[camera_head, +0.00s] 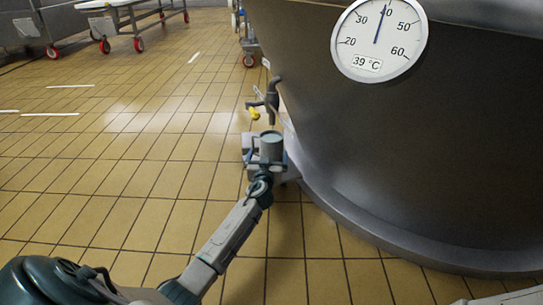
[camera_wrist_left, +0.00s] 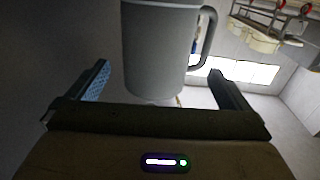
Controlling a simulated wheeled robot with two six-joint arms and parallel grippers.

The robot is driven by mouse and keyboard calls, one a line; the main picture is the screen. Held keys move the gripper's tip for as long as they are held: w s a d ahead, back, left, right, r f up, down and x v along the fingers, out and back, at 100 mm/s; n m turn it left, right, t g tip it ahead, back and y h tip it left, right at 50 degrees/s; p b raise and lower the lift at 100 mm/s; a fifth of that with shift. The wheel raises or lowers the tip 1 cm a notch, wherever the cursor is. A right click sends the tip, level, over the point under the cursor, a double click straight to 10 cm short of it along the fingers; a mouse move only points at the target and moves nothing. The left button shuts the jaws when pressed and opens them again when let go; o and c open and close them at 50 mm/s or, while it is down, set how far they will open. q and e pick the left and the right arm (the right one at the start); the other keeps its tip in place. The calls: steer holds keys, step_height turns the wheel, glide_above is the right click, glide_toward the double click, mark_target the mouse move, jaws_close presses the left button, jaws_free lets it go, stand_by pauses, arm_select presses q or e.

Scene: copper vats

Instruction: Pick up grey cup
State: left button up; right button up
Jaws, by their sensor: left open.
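The grey cup (camera_head: 271,148) stands upright at the end of my left arm in the head view, just below a dark tap. It also shows in the left wrist view (camera_wrist_left: 160,50), with its handle on the right side. My left gripper (camera_head: 268,163) is at the cup. In the left wrist view, the fingers of my left gripper (camera_wrist_left: 158,80) are apart, one on each side of the cup, with visible gaps. The cup's support is hidden by my gripper.
A large metal vat (camera_head: 420,150) with a dial reading 39 °C (camera_head: 379,40) fills the right. The tap (camera_head: 272,95) with a yellow part (camera_head: 254,113) juts from its left side. A wheeled white table (camera_head: 115,5) stands far left. The tiled floor (camera_head: 120,160) is open on the left.

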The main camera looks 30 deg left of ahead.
mark_target(271, 141)
arm_select(q)
steer(key=b+x, duration=0.2)
steer(key=x, duration=0.1)
steer(key=b+x, duration=0.1)
steer(key=x, duration=0.1)
steer(key=shift+w+d+f, duration=0.1)
steer(key=shift+d, duration=0.2)
steer(key=shift+w+a, duration=0.15)
steer(key=shift+w, duration=0.05)
steer(key=shift+c, duration=0.4)
steer(key=c, duration=1.4)
steer(key=shift+r, duration=0.25)
steer(key=shift+c, duration=1.2)
